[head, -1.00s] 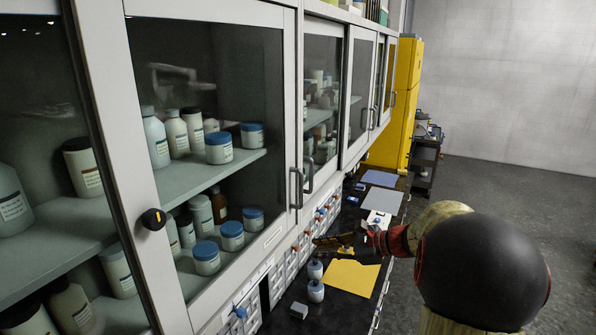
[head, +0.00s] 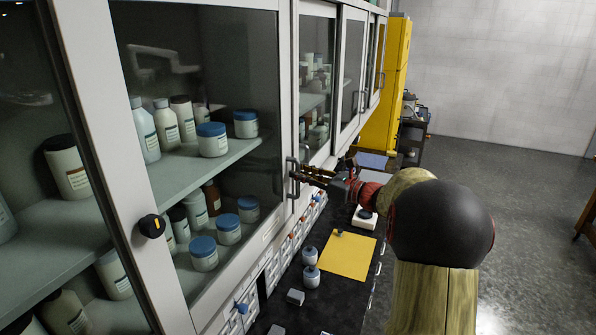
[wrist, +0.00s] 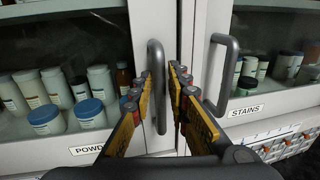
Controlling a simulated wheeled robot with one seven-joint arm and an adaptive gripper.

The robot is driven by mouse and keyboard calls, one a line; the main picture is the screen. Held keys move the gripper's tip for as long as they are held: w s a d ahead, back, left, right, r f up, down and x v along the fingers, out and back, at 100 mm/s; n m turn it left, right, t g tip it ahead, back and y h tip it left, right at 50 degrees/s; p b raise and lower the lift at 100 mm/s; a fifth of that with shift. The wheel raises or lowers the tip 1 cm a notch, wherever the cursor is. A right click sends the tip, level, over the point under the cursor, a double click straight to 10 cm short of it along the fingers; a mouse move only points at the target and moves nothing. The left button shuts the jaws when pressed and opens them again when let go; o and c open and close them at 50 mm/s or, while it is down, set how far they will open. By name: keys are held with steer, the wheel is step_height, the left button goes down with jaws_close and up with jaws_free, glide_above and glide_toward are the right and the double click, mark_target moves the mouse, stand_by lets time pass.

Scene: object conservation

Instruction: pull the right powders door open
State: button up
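The right powders door (head: 200,60) is a glass-paned, grey-framed door, and it looks shut. Its vertical bar handle (wrist: 156,85) stands near the door's right edge in the wrist view, beside the partly hidden "POWD…" label (wrist: 88,149). My gripper (head: 296,170) is at this handle in the head view. In the wrist view my gripper (wrist: 160,74) is open, with one finger on each side of the handle. Gaps show between the bar and the fingers. Whether the tips touch the door frame is unclear.
The stains door's handle (wrist: 222,72) is just right of my right finger, above the "STAINS" label (wrist: 246,110). Bottles and jars (head: 212,140) stand behind the glass. Below, the dark counter holds a yellow sheet (head: 348,255) and small jars (head: 311,275). The floor to the right is open.

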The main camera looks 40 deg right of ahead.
steer(key=shift+w+a, duration=0.2)
steer(key=shift+w, duration=0.4)
steer(key=shift+s, duration=0.1)
steer(key=c, duration=0.4)
jaws_close()
